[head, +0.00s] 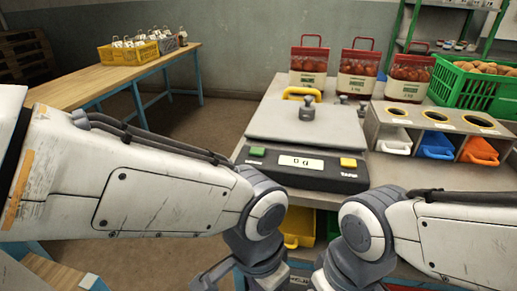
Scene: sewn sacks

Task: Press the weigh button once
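A bench scale with a grey plate (305,124) stands on the table in the middle of the head view. Its dark front panel (320,178) carries a small lit display (301,162), a green button (257,151) at left and a yellow button (348,162) at right. I cannot read which is the weigh button. My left gripper (238,280) and my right gripper (325,283) are low at the bottom edge, below the scale front and apart from the buttons. Both are partly cut off; their fingertips are unclear.
Red-topped sacks of produce (358,70) stand behind the scale. A wooden bench (120,76) with a yellow basket (127,53) is far left.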

